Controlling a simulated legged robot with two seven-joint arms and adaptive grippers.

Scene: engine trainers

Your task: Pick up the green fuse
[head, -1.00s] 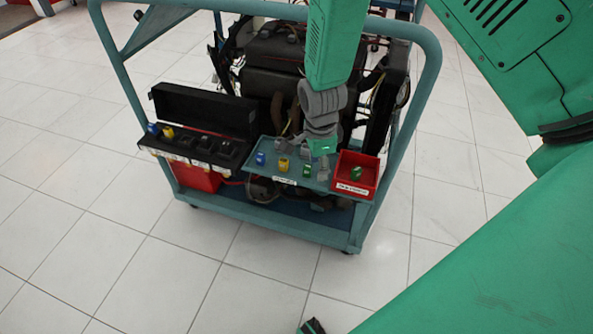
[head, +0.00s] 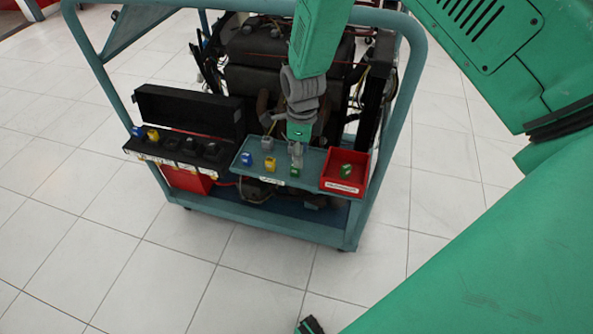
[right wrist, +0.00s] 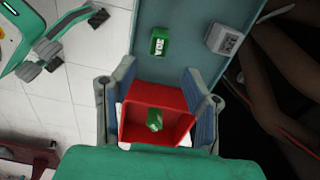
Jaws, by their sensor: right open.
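One green fuse (head: 294,169) lies on the blue-green tray (head: 311,164) on the cart's front. In the right wrist view this green fuse (right wrist: 160,42) shows a white label, beyond the fingertips. Another green fuse (head: 346,170) lies in the red bin (head: 332,185) to its right; it also shows in the right wrist view (right wrist: 155,121). My right gripper (head: 297,158) is open and empty above the tray, just behind the first green fuse in the head view. In the right wrist view its fingers (right wrist: 160,108) appear either side of the red bin.
A blue fuse (head: 247,159), a yellow fuse (head: 270,164) and a grey fuse (head: 267,143) share the tray. An open black fuse box (head: 190,110) stands left. The cart's frame (head: 408,110) and engine (head: 270,85) are behind.

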